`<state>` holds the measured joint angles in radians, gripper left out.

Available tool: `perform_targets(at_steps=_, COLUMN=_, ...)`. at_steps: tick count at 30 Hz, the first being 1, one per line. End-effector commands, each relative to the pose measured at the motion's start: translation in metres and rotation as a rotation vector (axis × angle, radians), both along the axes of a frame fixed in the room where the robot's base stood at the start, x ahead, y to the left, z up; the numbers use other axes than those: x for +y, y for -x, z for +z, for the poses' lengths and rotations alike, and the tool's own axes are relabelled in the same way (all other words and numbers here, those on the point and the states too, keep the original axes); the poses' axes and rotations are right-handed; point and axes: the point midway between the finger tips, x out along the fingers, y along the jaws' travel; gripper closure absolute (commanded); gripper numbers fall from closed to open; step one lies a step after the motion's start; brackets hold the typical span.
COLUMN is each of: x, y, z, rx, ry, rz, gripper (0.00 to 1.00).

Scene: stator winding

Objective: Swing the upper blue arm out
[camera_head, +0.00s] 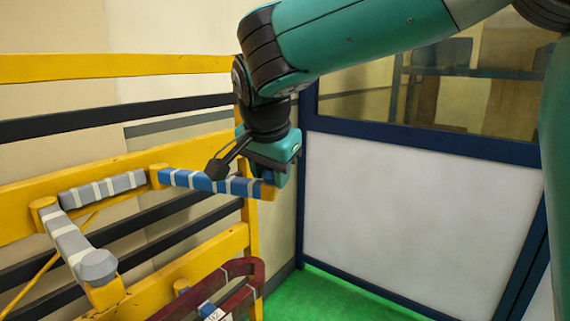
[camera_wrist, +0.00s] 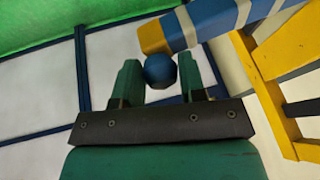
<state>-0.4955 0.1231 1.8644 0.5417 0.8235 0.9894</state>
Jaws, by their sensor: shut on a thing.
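The upper blue arm (camera_head: 205,181) is a blue bar with white bands. It runs from a yellow post on the yellow rack toward the right, ending in a yellow tip. In the wrist view, the banded blue arm (camera_wrist: 215,20) enters from the top right, and a round blue knob (camera_wrist: 160,70) sits by its yellow end. My gripper (camera_wrist: 160,66) has its two green fingers on either side of the knob, shut on it. In the head view, my gripper (camera_head: 272,172) is at the arm's right end and hides the knob.
Grey arms with pale bands (camera_head: 103,188) stand left on the yellow rack (camera_head: 20,215). A dark red looped frame (camera_head: 250,268) is below the blue arm. A white panel (camera_head: 400,220) in a dark blue frame stands to the right. Some green floor (camera_head: 345,300) is clear.

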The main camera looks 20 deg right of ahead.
Motion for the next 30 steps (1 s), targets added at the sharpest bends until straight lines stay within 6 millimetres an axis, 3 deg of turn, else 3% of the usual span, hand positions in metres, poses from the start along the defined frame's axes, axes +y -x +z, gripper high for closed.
perform_targets(at_steps=3, x=0.021, y=0.015, z=0.001, rx=-0.001, ry=-0.001, rz=-0.088, gripper=1.00)
perform_targets(at_steps=12, x=0.056, y=0.041, z=0.001, rx=-0.001, ry=-0.001, rz=-0.265, gripper=1.00)
perform_targets(at_steps=30, x=0.073, y=0.051, z=0.000, rx=0.003, ry=-0.001, rz=-0.341, gripper=1.00)
